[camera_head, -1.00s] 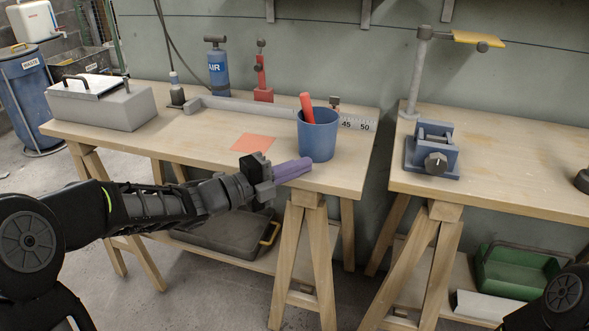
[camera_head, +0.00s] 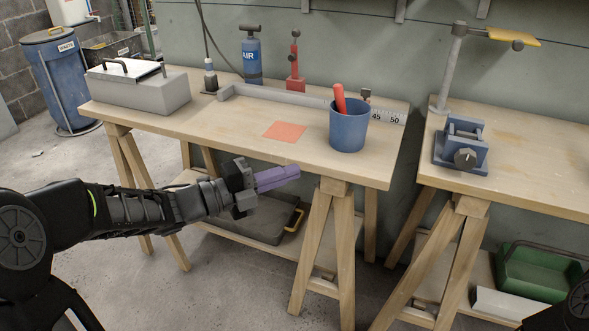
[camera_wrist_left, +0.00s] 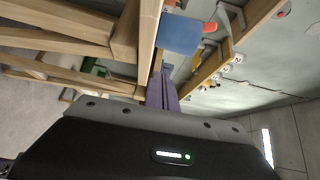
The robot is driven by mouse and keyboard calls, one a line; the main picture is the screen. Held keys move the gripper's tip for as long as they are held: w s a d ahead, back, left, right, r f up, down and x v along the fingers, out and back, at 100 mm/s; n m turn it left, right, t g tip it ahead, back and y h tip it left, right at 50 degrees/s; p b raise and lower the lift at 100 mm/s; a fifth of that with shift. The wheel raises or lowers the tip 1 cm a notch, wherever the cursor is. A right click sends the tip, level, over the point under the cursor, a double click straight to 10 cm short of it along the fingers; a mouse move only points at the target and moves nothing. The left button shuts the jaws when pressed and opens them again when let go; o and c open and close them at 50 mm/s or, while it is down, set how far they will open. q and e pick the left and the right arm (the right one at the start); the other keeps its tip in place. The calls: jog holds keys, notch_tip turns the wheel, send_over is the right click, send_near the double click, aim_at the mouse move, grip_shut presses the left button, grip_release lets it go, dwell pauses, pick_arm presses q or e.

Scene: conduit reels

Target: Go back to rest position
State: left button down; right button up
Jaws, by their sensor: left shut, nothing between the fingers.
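My left gripper (camera_head: 284,177) has purple fingers closed together and holds nothing. In the head view it is in front of the left workbench (camera_head: 190,135), around the height of its front edge and apart from it. In the left wrist view the shut purple fingers (camera_wrist_left: 162,92) point toward the bench edge and the blue cup (camera_wrist_left: 180,35). In the head view a dark part of my right arm shows at the lower right corner; its gripper is out of view.
The blue cup (camera_head: 348,130) with a red-handled item (camera_head: 340,98) stands near the bench's right front. An orange square (camera_head: 285,131) lies left of it. A grey box (camera_head: 140,95) sits at the left end. A blue vise (camera_head: 462,145) is on the right bench.

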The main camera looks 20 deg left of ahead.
dwell(0.3)
pick_arm(q)
jog(key=d+f+n+g+y, duration=0.1)
jog(key=d+f+n+y, duration=0.2)
jog(key=f+n, duration=0.8)
jog(key=d+f+n+g+y, duration=0.1)
jog(key=d+f+n+y, duration=0.15)
jog(key=f+n, duration=0.9)
jog(key=s+d+f+n+g+y, duration=0.1)
jog(key=s+d+f+n+g, duration=0.15)
jog(key=s+f, duration=0.55)
jog(key=s+d+f+n+g+y, duration=0.15)
jog(key=s+f+g, duration=0.25)
jog(key=s+f, duration=0.5)
jog(key=s+d+f+n+g, duration=0.2)
jog(key=s+d+f+g, duration=0.15)
jog(key=s+f, duration=0.45)
notch_tip(320, 180, up, 27)
jog(key=s+p, duration=0.1)
jog(key=p, duration=2.5)
jog(key=shift+d+p, duration=0.3)
jog(key=shift+p, duration=0.1)
jog(key=shift+f, duration=0.1)
